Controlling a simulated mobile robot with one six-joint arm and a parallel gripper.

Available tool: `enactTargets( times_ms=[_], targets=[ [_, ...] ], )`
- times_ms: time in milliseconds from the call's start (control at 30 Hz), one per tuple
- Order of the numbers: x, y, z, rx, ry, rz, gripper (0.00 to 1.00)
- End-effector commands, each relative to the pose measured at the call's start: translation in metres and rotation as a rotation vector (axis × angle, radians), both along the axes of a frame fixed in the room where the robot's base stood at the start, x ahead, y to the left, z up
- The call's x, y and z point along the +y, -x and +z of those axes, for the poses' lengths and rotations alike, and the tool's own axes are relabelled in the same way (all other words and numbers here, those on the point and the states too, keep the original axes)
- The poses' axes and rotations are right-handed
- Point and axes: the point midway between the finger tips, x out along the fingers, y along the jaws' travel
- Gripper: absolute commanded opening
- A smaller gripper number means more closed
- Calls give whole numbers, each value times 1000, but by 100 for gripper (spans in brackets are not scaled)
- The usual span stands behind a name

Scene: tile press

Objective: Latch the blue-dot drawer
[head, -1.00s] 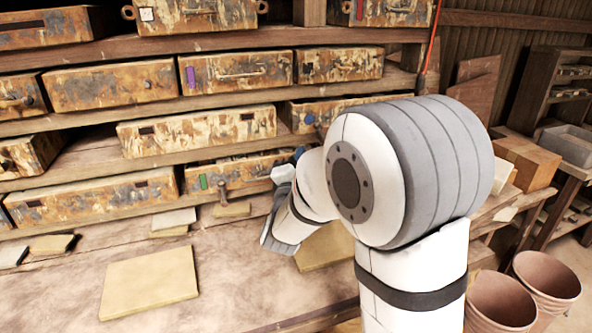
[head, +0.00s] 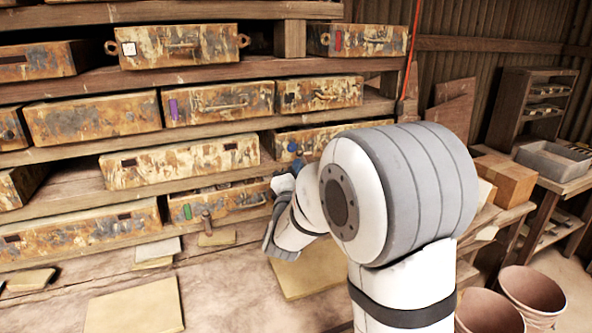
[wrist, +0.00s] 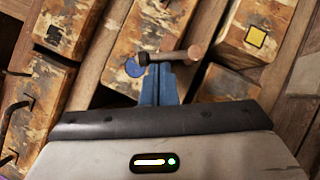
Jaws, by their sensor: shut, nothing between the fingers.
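The blue-dot drawer is a rusty, paint-worn drawer front (head: 318,138) in the third row, partly hidden behind my arm in the head view. Its blue dot (head: 292,147) shows at its left end. In the wrist view the blue dot (wrist: 135,68) sits beside a latch lever (wrist: 170,56) with a dark pivot and a brown knob at its right end. My gripper (wrist: 160,68) is shut and empty, its blue fingertips right at the lever's lower side. Whether they touch it I cannot tell. In the head view the gripper (head: 297,166) is small and partly hidden.
A green-marked drawer (head: 228,201) lies below, with an upright peg near its mark. A yellow-marked drawer (wrist: 265,25) is close by at the right in the wrist view. Flat tiles (head: 135,308) lie on the bench. Terracotta pots (head: 530,300) stand at the lower right.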

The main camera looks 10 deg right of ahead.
Motion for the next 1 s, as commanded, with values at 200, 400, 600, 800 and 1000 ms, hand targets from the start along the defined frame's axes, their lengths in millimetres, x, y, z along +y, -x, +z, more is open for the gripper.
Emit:
enactTargets(
  times_ms=[200, 400, 600, 800, 1000],
  targets=[
    [0, 0, 3, 7, -39, 0, 0],
    [-1, 0, 5, 14, -69, 1, 0],
    [-2, -1, 8, 22, -115, 1, 0],
    [-4, -1, 14, 40, -206, 2, 0],
    [-9, -2, 20, 64, -333, 1, 0]
  ],
)
